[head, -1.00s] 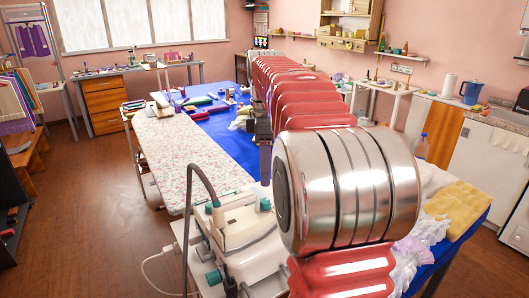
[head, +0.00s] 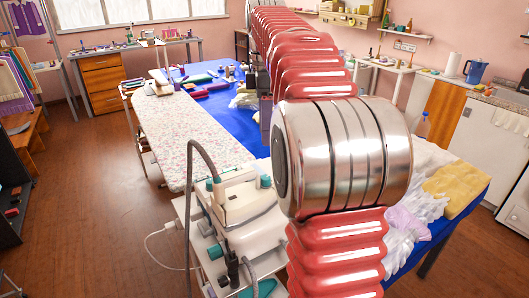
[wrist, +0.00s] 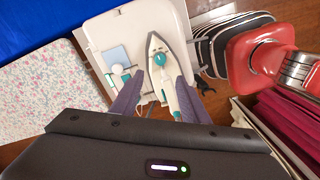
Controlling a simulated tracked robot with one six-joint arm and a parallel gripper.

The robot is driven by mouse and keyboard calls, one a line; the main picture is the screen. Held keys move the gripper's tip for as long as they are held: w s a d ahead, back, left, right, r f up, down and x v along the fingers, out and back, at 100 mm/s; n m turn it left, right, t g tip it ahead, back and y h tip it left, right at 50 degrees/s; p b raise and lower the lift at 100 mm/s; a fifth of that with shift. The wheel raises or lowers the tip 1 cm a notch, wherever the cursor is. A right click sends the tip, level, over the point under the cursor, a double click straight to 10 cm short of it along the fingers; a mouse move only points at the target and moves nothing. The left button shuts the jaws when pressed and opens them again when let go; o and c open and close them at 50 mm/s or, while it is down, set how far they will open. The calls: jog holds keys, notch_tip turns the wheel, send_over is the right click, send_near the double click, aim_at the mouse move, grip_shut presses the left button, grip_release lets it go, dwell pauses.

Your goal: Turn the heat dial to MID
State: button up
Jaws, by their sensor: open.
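The pressing station with its iron (head: 248,215) is a white body with teal parts, low in the middle of the head view. In the wrist view the pale iron (wrist: 158,45) lies on a white surface, seen from above. A round teal knob (wrist: 160,59) sits on it, and other teal parts (wrist: 117,70) lie to its left. I cannot tell which is the heat dial; no markings are legible. My gripper (wrist: 157,88) is open, its purple-grey fingers on either side of the iron's body in the picture. Nothing is held, and I cannot see contact.
A floral ironing board (head: 180,135) lies left of the station. A blue-covered table (head: 235,125) with several items is behind it. A grey hose (head: 190,200) rises beside the station. In the wrist view, dark red cloth (wrist: 285,125) is at the right.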

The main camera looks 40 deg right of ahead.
aim_at(265, 177)
jog(key=n, duration=0.4)
jog(key=shift+a+r, duration=0.15)
jog(key=shift+a, duration=0.1)
jog(key=f, duration=1.3)
jog(key=shift+s+f, duration=0.2)
jog(key=shift+f, duration=0.2)
jog(key=shift+c, duration=0.5)
grip_shut()
